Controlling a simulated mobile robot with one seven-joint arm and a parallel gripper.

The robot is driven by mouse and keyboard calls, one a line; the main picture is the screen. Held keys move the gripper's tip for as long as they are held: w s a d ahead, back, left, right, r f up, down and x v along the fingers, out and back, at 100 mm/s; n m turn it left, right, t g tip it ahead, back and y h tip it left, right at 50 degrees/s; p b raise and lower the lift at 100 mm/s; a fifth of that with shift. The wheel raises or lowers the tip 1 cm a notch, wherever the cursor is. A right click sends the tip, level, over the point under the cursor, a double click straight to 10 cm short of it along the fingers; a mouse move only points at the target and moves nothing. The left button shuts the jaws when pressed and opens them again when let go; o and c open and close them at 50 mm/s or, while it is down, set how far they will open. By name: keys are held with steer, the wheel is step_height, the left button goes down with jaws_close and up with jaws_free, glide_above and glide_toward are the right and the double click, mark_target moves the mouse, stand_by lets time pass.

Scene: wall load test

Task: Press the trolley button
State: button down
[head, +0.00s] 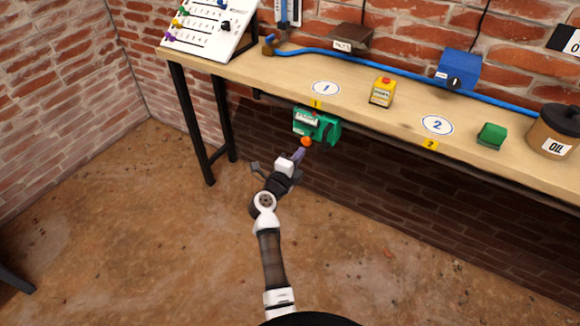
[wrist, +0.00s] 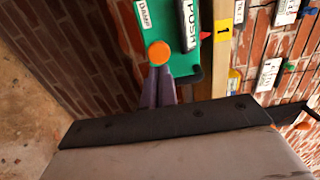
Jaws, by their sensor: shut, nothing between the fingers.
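The green trolley (head: 325,131) hangs under the front edge of the bench at the yellow 1 tag. It also shows in the wrist view (wrist: 166,22), with a white label reading PUSH. Its round orange button (head: 306,142) is at its lower end and shows in the wrist view (wrist: 159,53). My gripper (head: 299,154) is shut and empty, its fingertips right at the button. In the wrist view the fingertips (wrist: 159,70) meet the button's edge; I cannot tell whether they touch it.
The wooden bench (head: 350,100) carries a yellow box (head: 382,92), a green block (head: 491,135), a brown OIL pot (head: 553,131) and a blue hose (head: 400,70). A white control panel (head: 207,27) stands at the left end. The floor in front is clear.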

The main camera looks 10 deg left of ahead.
mark_target(309, 143)
steer(key=shift+x, duration=1.55)
steer(key=p+x, duration=0.1)
steer(key=x, duration=0.2)
steer(key=shift+w+d+r, duration=0.1)
steer(key=shift+w+d, duration=0.05)
steer(key=shift+w, duration=0.1)
steer(key=shift+d+r, duration=0.1)
